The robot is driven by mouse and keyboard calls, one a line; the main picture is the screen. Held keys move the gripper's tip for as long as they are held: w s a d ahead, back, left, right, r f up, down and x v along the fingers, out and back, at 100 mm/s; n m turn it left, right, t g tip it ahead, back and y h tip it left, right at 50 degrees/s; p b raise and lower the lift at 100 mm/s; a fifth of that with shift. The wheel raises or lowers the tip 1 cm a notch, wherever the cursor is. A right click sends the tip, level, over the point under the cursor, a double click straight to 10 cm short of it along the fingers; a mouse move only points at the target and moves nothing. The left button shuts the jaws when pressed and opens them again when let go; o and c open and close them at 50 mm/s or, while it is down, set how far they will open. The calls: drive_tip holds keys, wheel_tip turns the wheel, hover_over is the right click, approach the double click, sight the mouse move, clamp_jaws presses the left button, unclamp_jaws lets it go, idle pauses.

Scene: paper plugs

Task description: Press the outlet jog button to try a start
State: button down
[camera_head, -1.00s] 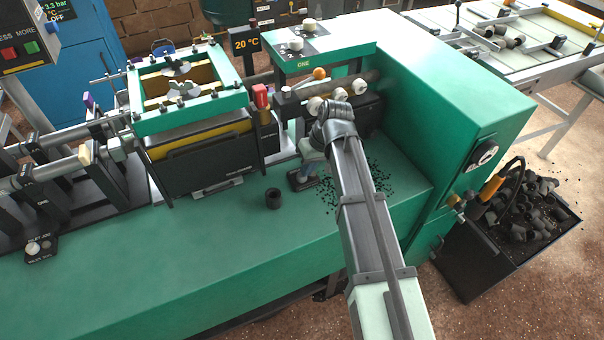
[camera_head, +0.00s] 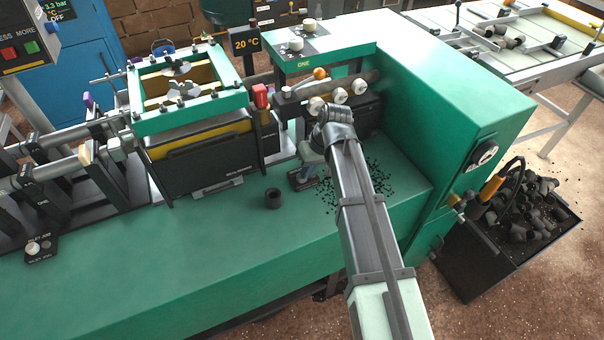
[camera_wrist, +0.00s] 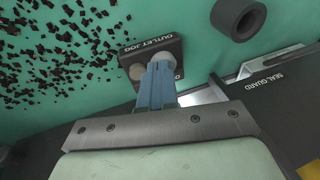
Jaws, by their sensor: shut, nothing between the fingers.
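The outlet jog box (camera_wrist: 160,46) is a small dark box with white lettering in the wrist view. It also shows in the head view (camera_head: 303,182), on the green deck beside the loose black ring. In the head view my wrist hides part of this area.
A black ring (camera_head: 273,198) stands on the deck near the box. Black crumbs (camera_head: 378,174) lie on the other side. The dark seal guard (camera_wrist: 283,85) stands close by. Another jog box (camera_head: 38,249) is at far left. The front deck is clear.

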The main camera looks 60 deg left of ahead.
drive_tip(key=shift+r, duration=1)
drive_tip(key=shift+r, duration=1.55)
